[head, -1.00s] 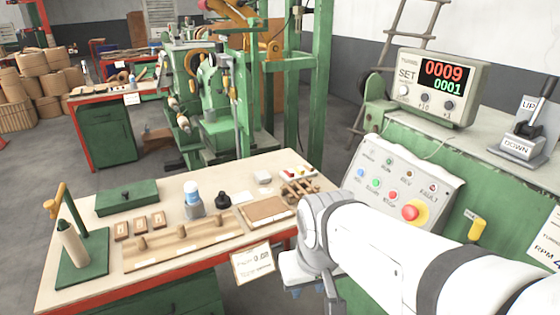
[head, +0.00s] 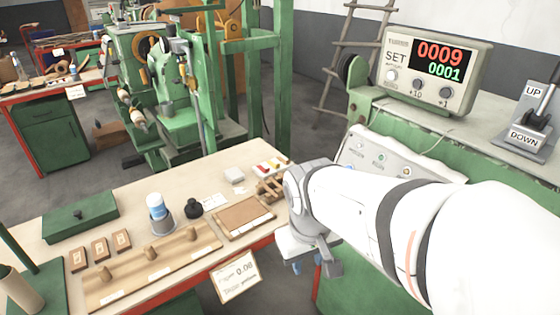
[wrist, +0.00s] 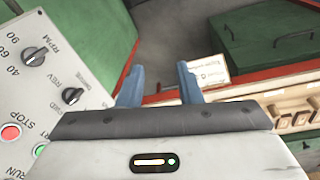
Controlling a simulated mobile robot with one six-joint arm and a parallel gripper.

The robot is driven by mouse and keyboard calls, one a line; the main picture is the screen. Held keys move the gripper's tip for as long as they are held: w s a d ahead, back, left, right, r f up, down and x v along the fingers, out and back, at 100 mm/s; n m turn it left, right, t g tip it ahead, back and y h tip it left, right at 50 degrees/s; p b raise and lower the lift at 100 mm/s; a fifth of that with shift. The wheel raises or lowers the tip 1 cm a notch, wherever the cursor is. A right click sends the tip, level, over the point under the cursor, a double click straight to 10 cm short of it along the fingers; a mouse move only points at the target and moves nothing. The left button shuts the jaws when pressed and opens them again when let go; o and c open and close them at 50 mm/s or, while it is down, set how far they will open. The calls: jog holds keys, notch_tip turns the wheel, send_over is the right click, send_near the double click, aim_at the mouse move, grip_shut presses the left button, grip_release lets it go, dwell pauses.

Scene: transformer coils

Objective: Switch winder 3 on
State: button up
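The control panel (head: 368,151) stands right of the bench in the head view, mostly hidden behind my arm. The counter (head: 436,70) above the panel reads 0009 in red and 0001 in green. I cannot make out a winder number. My gripper (wrist: 160,85) is open and empty, its blue fingers apart from the panel; it also shows in the head view (head: 307,266).
An UP/DOWN lever (head: 542,107) stands right of the counter. Green machines (head: 175,100) and a ladder (head: 352,55) are behind.

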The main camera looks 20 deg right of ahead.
jog(key=w+d+f+n+g+h+p, duration=0.1)
jog(key=w+d+n+g+h+p, duration=0.5)
jog(key=d+n+h, duration=0.4)
jog(key=w+a+f+n+t+h+p, duration=0.2)
jog(key=w+n+t+h+p, duration=0.1)
jog(key=w+n+t, duration=0.25)
jog(key=w+a+f+n+t+h+p, duration=0.2)
jog(key=w+f+n+t+h+p, duration=0.1)
jog(key=w+n+t, duration=0.25)
jog(key=p+x, duration=0.2)
jog(key=x, duration=0.5)
jog(key=shift+s, duration=0.3)
jog(key=shift+d+r, duration=0.1)
